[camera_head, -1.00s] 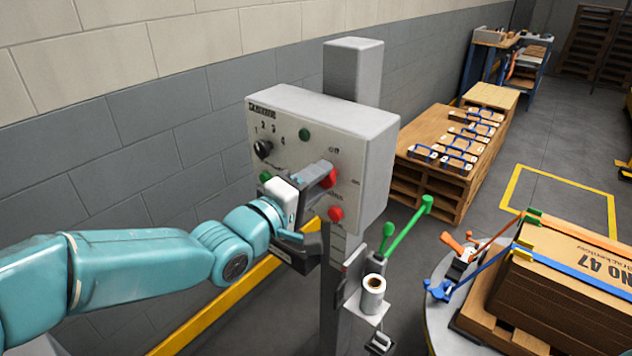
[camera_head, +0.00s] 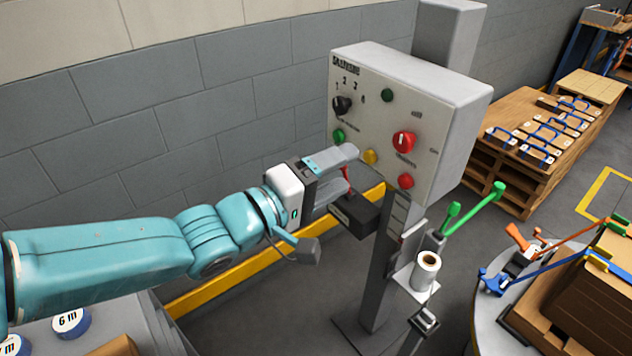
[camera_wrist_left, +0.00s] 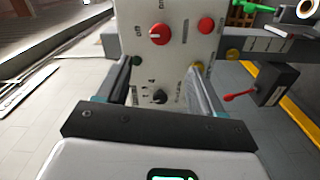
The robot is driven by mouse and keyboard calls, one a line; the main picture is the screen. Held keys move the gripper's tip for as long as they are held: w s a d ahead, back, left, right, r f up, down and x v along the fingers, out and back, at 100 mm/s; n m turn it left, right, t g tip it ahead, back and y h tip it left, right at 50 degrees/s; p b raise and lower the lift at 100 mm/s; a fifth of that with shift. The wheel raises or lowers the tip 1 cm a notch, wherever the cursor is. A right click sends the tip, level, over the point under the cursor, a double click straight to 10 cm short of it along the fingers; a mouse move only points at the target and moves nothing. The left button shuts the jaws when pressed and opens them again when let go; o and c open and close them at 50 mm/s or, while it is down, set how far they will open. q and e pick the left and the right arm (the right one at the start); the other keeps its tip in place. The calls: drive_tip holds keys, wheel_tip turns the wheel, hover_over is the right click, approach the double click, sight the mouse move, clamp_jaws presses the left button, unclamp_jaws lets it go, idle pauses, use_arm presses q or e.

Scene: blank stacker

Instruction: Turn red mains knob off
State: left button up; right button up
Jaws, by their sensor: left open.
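The red mains knob (camera_head: 404,142) is on the front of a pale control box (camera_head: 462,125) on a grey post. Its white mark stands about upright in the head view, in line with the label above it. My right gripper is not in view.
A black selector knob (camera_head: 342,105), a green button (camera_head: 338,136), a yellow button (camera_head: 370,157) and a red button (camera_head: 405,181) share the panel. A dark box with a red lever (camera_head: 346,181) is near my gripper. A label roll (camera_head: 427,266) stands below right.

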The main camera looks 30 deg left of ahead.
use_arm(q)
drive_tip(key=v, duration=0.4)
idle(0.4)
